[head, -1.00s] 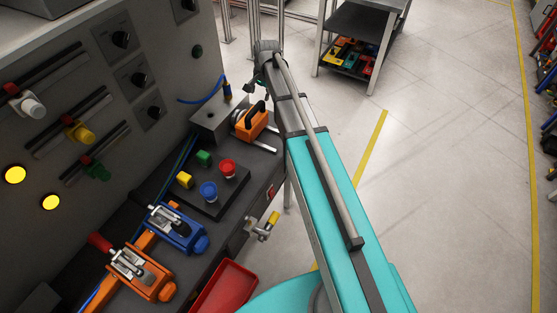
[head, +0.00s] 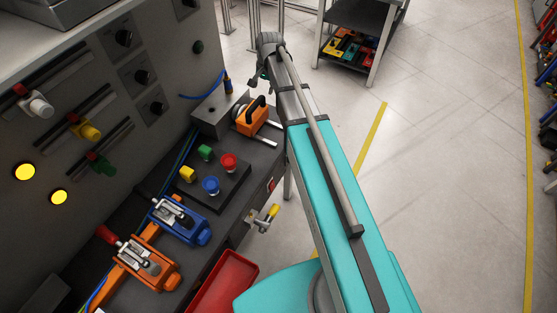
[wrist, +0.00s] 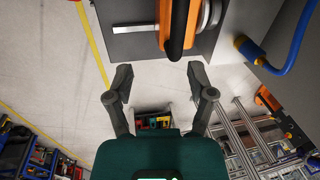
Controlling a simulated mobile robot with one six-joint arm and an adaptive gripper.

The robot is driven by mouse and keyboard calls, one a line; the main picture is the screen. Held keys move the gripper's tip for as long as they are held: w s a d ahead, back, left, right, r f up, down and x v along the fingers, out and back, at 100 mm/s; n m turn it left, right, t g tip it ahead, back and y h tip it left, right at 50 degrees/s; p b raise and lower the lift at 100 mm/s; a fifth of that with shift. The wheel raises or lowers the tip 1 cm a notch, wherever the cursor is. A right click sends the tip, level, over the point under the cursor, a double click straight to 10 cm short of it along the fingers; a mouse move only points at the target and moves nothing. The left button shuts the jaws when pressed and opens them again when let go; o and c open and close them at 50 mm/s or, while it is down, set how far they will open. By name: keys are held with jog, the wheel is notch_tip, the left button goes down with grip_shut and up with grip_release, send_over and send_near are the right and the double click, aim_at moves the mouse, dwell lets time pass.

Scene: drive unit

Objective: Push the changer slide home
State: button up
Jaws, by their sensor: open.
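The changer slide appears to be the orange block (head: 255,119) with a black loop handle, on pale rails at the far end of the bench. A silver disc sits between it and a grey block (head: 211,117); I cannot tell whether they touch. In the wrist view the slide's orange body (wrist: 164,22) and black handle (wrist: 178,42) are at the top. My gripper (wrist: 160,73) is open and empty there, its fingers spread below the handle and apart from it. In the head view my gripper (head: 259,78) hangs near the slide, small and partly hidden by my arm.
The bench holds a button box (head: 215,185), a blue clamp (head: 181,220) and an orange clamp (head: 146,264). A red bin (head: 226,280) and a yellow-handled valve (head: 266,216) are at its front. A blue cable (wrist: 288,40) is right of the slide. The floor right of my arm is clear.

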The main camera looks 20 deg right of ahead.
jog(key=s+f+n+b, duration=0.4)
jog(key=s+f+b, duration=0.2)
jog(key=s, duration=0.5)
jog(key=s+f+n+g+h+b, duration=0.1)
jog(key=s+f+n+b, duration=0.2)
jog(key=s+f+b, duration=0.4)
jog(key=s+f, duration=0.1)
jog(key=s, duration=0.3)
jog(key=shift+s+a+n, duration=0.15)
jog(key=shift+a+n, duration=0.2)
jog(key=shift+n, duration=0.05)
